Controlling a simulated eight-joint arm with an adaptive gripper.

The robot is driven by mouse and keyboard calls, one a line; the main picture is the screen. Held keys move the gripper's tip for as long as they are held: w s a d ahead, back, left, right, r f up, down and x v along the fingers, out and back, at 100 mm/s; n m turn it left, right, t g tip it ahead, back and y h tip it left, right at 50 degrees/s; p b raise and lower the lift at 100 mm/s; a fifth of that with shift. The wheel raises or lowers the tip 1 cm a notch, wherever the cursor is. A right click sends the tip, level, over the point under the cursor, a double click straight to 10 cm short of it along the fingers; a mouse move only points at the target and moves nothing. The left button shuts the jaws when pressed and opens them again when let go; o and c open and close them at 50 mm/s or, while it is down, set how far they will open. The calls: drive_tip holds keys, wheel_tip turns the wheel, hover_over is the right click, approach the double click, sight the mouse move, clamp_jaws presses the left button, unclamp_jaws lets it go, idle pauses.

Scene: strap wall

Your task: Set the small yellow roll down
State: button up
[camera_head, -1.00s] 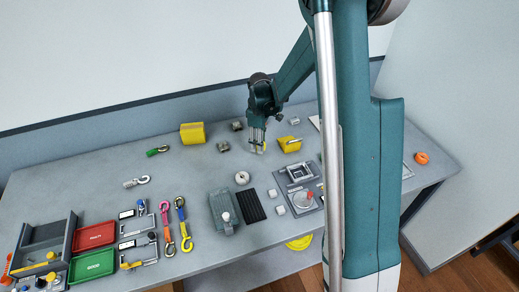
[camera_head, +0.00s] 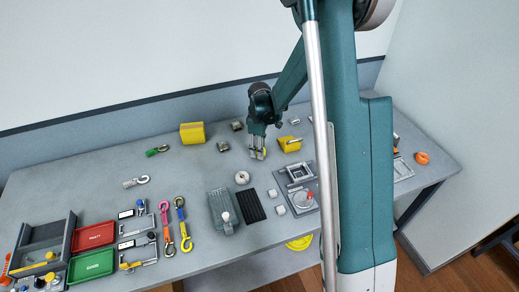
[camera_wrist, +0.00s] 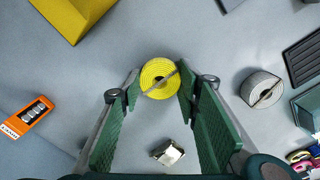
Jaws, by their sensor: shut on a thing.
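The small yellow roll (camera_wrist: 158,72) shows its wound end face in the wrist view, between the tips of my gripper's green fingers (camera_wrist: 159,88). My gripper is shut on it. In the head view my gripper (camera_head: 258,154) points down over the back middle of the grey table (camera_head: 330,235), with a bit of yellow at its tips. I cannot tell whether the roll touches the table.
A grey roll (camera_wrist: 262,88) and a small metal block (camera_wrist: 168,153) lie near in the wrist view. A yellow block (camera_head: 192,133) stands behind left. A yellow piece (camera_head: 291,144) is close at right. A grey box (camera_head: 223,210) and black ribbed mat (camera_head: 252,206) lie in front.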

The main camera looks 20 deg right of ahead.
drive_tip(key=o, duration=0.9)
drive_tip(key=shift+r, duration=0.15)
wheel_tip(320, 180, up, 12)
drive_tip(key=p, duration=0.1)
idle(0.3)
idle(0.5)
